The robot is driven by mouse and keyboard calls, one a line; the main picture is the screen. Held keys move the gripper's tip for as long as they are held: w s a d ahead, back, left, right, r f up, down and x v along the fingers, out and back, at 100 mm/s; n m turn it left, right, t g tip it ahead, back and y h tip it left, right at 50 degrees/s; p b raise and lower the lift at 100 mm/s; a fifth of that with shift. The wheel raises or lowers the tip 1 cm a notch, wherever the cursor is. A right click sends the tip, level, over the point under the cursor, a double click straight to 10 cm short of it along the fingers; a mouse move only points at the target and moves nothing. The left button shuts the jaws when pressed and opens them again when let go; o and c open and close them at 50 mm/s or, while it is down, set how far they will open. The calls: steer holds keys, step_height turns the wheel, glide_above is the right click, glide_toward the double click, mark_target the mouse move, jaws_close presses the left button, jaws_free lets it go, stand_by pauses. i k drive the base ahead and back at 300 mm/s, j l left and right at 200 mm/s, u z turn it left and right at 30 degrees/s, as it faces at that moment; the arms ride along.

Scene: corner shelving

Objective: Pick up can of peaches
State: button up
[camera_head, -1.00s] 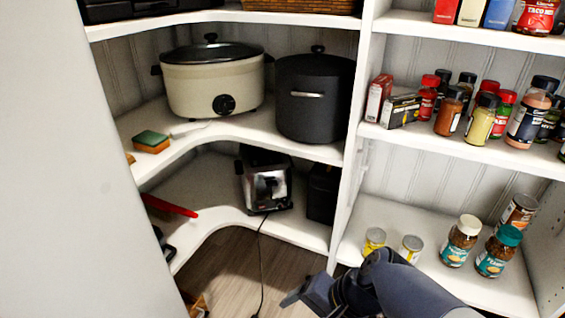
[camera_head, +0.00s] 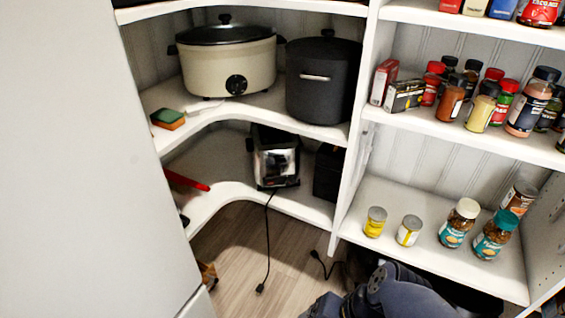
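Two small cans stand upright on the lower right shelf: a yellow can (camera_head: 375,222) with a pale lid and a yellow-and-white can (camera_head: 409,231) just right of it. Another can (camera_head: 518,197) with a reddish-brown label stands at the back right of that shelf, behind the jars. The labels are too small to read, so I cannot tell which one is the peaches. My gripper (camera_head: 322,308) is at the bottom edge, below and in front of the shelf, apart from all cans. It is partly cut off, and its fingers are not clear.
Two jars, one white-lidded (camera_head: 459,223) and one teal-lidded (camera_head: 495,235), stand right of the small cans. Spice bottles (camera_head: 450,101) fill the shelf above. A vertical divider (camera_head: 356,140) separates the corner shelves. The toaster (camera_head: 275,160) and its cord are left. Shelf space behind the small cans is clear.

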mark_target(411, 225)
steer(key=k+j+u, duration=0.1)
steer(key=l+u, duration=0.35)
steer(key=l, duration=0.55)
steer(key=l+u, duration=0.35)
steer(key=l, duration=0.55)
